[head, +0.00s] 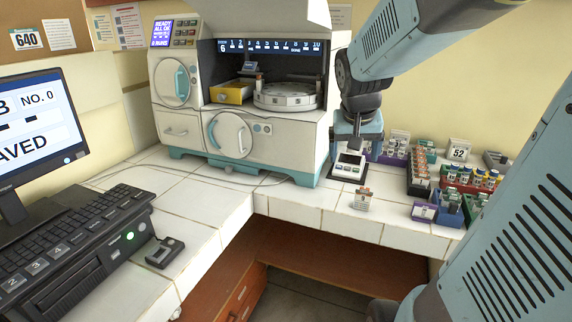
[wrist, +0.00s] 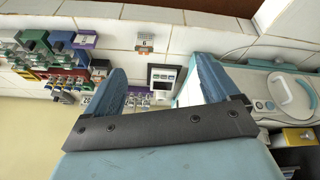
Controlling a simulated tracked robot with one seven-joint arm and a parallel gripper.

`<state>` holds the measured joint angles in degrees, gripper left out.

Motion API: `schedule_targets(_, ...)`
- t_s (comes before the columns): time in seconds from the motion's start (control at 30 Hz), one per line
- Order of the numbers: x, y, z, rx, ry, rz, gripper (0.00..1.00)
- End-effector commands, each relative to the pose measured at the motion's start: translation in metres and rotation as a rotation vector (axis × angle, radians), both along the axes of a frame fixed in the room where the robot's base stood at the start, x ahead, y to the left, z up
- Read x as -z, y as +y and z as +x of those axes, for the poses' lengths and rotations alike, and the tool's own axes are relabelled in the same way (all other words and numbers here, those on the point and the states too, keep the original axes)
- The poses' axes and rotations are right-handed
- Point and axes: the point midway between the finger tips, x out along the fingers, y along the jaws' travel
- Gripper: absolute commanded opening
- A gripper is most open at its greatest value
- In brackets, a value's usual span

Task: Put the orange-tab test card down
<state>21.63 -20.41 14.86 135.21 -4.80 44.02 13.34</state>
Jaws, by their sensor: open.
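A small white card with an orange-brown patch, which looks like the orange-tab test card (head: 362,197), is at the counter's front edge. It also shows in the wrist view (wrist: 145,43), apart from my fingers. My gripper (head: 352,148) points down over a small white reader-like device (head: 348,168) on the counter. In the wrist view my gripper (wrist: 160,77) is open, with two blue fingers spread wide and nothing held between them. The device (wrist: 164,78) shows in the gap, with small dark marks on its face.
Racks of coloured vials (head: 470,178) and a purple box (head: 423,212) crowd the right counter. The large incubator (head: 250,135) stands left of my gripper, its upper chamber open. Bare tiles (head: 310,205) lie left of the card. The counter edge drops off in front.

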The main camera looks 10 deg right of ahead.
Motion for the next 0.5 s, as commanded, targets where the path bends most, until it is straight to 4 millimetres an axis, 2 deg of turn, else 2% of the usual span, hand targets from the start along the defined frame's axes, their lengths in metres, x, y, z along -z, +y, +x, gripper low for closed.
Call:
schedule_targets(0.03, 0.009, -0.011, 0.012, 0.031, 0.017, 0.004, 0.88)
schedule_targets(0.2, 0.037, -0.044, 0.049, 0.123, 0.045, 0.031, 0.88)
schedule_targets(0.4, 0.07, -0.081, 0.081, 0.217, 0.061, 0.078, 0.88)
schedule_targets(0.5, 0.082, -0.094, 0.091, 0.249, 0.064, 0.099, 0.88)
